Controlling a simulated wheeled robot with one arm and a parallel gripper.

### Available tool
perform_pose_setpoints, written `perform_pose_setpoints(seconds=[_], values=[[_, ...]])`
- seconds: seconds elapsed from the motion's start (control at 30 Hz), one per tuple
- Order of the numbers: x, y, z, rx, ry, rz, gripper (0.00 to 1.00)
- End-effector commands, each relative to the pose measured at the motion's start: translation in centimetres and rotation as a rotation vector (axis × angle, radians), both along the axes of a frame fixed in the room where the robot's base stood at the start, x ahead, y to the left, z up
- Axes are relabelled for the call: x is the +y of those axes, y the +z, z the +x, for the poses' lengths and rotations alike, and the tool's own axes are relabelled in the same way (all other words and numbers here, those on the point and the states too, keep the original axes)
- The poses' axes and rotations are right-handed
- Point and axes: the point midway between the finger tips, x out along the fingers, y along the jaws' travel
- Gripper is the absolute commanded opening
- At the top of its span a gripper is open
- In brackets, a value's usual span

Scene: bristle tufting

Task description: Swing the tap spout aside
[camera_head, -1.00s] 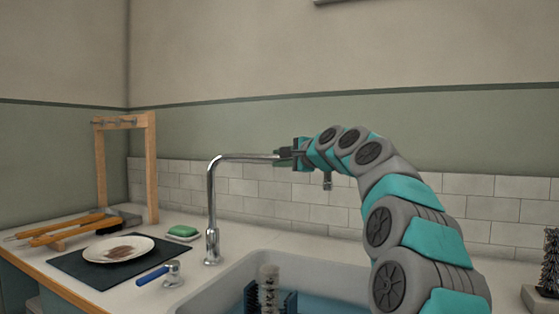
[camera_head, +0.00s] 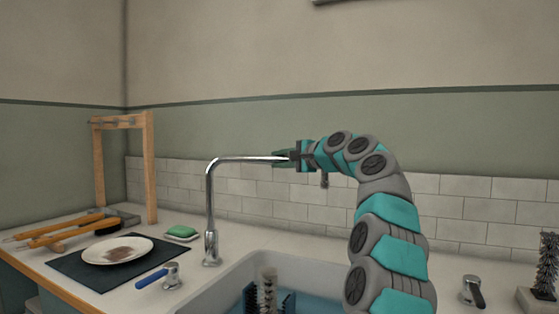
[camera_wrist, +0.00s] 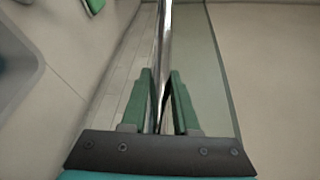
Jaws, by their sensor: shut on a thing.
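The tap spout (camera_head: 240,159) is a chrome tube that rises from the counter at the sink's back left and bends over to the right. My gripper (camera_head: 285,158) is at the right part of its horizontal run, with the tube between its jaws. In the wrist view the green fingers (camera_wrist: 161,95) lie one on each side of the chrome spout (camera_wrist: 164,40), shut on it. The tap's base stands on the counter.
The sink (camera_head: 215,292) holds blue water and upright brushes (camera_head: 268,287). A blue-handled tap lever (camera_head: 158,277), green soap (camera_head: 181,232) and a plate (camera_head: 117,249) on a dark mat are at left. A black-handled lever (camera_head: 473,290) and a dark brush (camera_head: 546,265) are at right.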

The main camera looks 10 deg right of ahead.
Motion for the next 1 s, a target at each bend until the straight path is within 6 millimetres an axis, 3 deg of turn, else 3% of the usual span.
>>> perform_pose_setpoints(seconds=[0.03,0.07,0.3,0.7,1.0], values=[[0.1,0.1,-0.1,-0.002,0.003,0.001,0.00],[0.1,0.1,-0.1,-0.001,0.002,0.000,0.31],[0.0,0.0,0.0,0.000,0.000,0.000,0.58],[-0.2,0.0,-0.2,0.001,-0.001,0.001,0.58],[-1.4,0.3,-2.2,-0.001,-0.001,0.002,0.58]])
